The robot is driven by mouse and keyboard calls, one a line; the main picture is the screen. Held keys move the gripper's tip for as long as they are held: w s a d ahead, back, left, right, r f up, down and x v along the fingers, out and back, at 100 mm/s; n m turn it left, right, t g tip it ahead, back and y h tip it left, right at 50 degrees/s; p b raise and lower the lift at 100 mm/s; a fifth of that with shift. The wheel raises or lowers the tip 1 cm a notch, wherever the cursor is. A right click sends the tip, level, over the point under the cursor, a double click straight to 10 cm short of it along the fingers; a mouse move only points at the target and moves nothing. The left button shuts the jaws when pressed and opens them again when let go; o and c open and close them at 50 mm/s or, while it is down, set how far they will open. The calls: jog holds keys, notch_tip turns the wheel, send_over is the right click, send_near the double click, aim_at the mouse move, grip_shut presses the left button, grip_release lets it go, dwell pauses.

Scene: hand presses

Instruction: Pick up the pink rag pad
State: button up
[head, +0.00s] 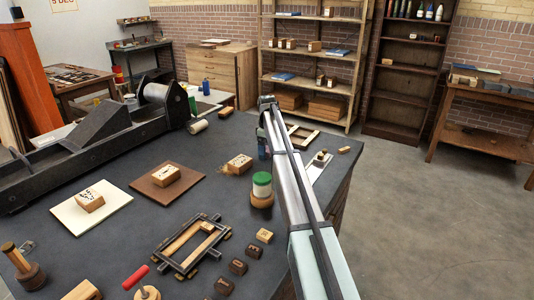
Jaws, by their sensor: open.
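I cannot make out a pink rag pad anywhere in the head view; the arm covers part of the table's right side. My arm runs from the lower right up to a dark end near the table's far right part. I cannot make out any gripper fingers there.
The dark table (120,235) bears a press (95,130) at left, wooden blocks on a white board (65,212) and a brown board (140,182), a metal frame (165,245), a green-topped jar (262,185) beside my arm, and a red-handled tool (135,278). Shelves (318,55) stand behind.

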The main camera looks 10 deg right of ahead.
jog(key=shift+c, duration=0.2)
jog(key=c, duration=1)
jog(key=shift+r, duration=0.2)
